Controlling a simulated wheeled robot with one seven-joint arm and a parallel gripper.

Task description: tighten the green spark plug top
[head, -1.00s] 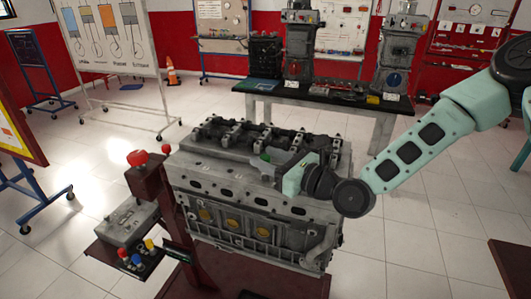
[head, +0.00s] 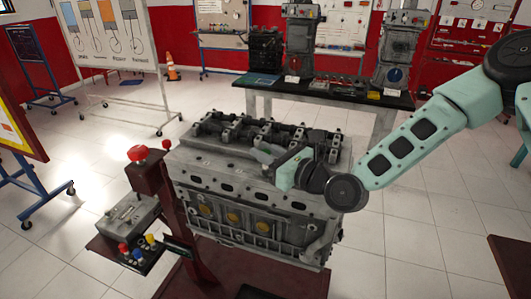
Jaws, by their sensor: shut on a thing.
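The engine block (head: 250,195) stands in the middle of the head view on a dark red stand. My gripper (head: 268,159) is over the top right part of the block, reaching in from the right. A small green thing (head: 264,156), which looks like the green spark plug top, shows between its fingers. My gripper is shut on it. The fingers hide part of the green top, and I cannot tell how far it sits in the block.
A red knob (head: 137,154) rises at the block's left. A grey control box (head: 128,217) and a tray with red, blue and yellow knobs (head: 137,248) are lower left. A bench (head: 322,92) with engine parts stands behind. Tiled floor is free around the stand.

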